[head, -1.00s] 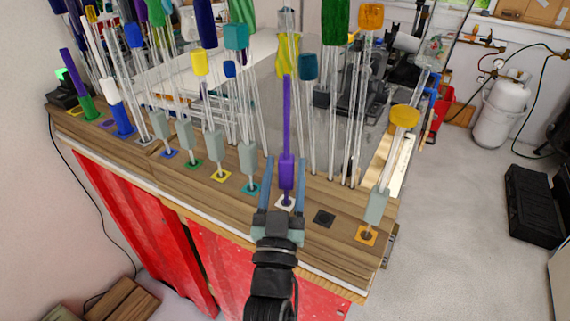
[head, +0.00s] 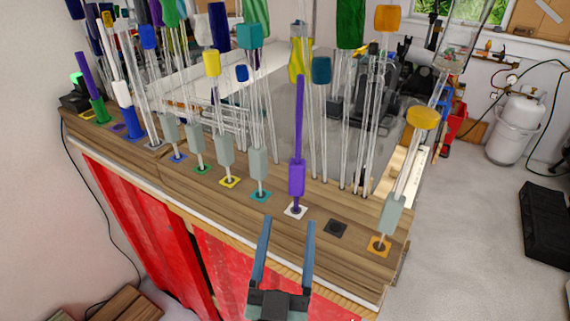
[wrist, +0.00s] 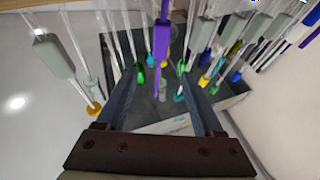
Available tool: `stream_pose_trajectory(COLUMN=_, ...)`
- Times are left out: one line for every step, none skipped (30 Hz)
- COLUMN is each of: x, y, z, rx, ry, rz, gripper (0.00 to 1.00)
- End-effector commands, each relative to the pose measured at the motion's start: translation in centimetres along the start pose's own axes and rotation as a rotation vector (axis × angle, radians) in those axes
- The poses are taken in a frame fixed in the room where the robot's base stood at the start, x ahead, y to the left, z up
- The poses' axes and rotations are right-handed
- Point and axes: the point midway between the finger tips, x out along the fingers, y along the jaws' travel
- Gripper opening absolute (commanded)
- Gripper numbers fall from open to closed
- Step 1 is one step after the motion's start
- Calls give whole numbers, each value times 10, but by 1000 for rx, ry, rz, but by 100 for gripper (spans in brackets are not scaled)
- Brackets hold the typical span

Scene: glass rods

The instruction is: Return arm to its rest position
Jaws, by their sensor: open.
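My gripper (head: 286,255) is open and empty in the head view, in front of the bench's front edge. Its two blue-grey fingers point toward the bench. A purple rod (head: 298,160) stands upright on a white square marker (head: 295,211), just beyond the fingertips and apart from them. In the wrist view the purple rod (wrist: 161,40) shows beyond the gap between the open fingers (wrist: 160,90).
The wooden bench (head: 330,258) carries several clear rods with coloured caps and grey blocks. A rod with a yellow-orange cap (head: 423,118) stands at the right end. A dark square marker (head: 335,229) is bare. Open floor (head: 470,240) lies to the right.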

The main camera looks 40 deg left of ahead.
Motion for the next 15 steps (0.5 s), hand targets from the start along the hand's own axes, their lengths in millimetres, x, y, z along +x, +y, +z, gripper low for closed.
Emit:
stream_pose_trajectory(x=-10, y=0, z=3, rx=0, ry=-2, rz=0, gripper=69)
stream_pose_trajectory(x=-14, y=0, z=2, rx=0, ry=-1, rz=0, gripper=69)
stream_pose_trajectory(x=-18, y=0, z=2, rx=0, ry=-1, rz=0, gripper=69)
stream_pose_trajectory(x=-21, y=0, z=2, rx=0, ry=-1, rz=0, gripper=69)
stream_pose_trajectory(x=-23, y=0, z=1, rx=0, ry=0, rz=0, gripper=69)
stream_pose_trajectory(x=-26, y=0, z=1, rx=0, ry=0, rz=0, gripper=69)
stream_pose_trajectory(x=-28, y=0, z=1, rx=0, ry=0, rz=0, gripper=69)
stream_pose_trajectory(x=-29, y=0, z=1, rx=0, ry=0, rz=0, gripper=69)
stream_pose_trajectory(x=-30, y=0, z=0, rx=-1, ry=0, rz=0, gripper=69)
stream_pose_trajectory(x=-30, y=0, z=0, rx=-1, ry=1, rz=0, gripper=69)
stream_pose_trajectory(x=-31, y=0, z=0, rx=-1, ry=1, rz=0, gripper=69)
stream_pose_trajectory(x=-31, y=0, z=0, rx=-1, ry=1, rz=0, gripper=69)
stream_pose_trajectory(x=-31, y=0, z=-1, rx=-1, ry=1, rz=0, gripper=69)
stream_pose_trajectory(x=-31, y=0, z=-1, rx=-1, ry=1, rz=0, gripper=69)
stream_pose_trajectory(x=-31, y=0, z=-1, rx=-1, ry=1, rz=0, gripper=69)
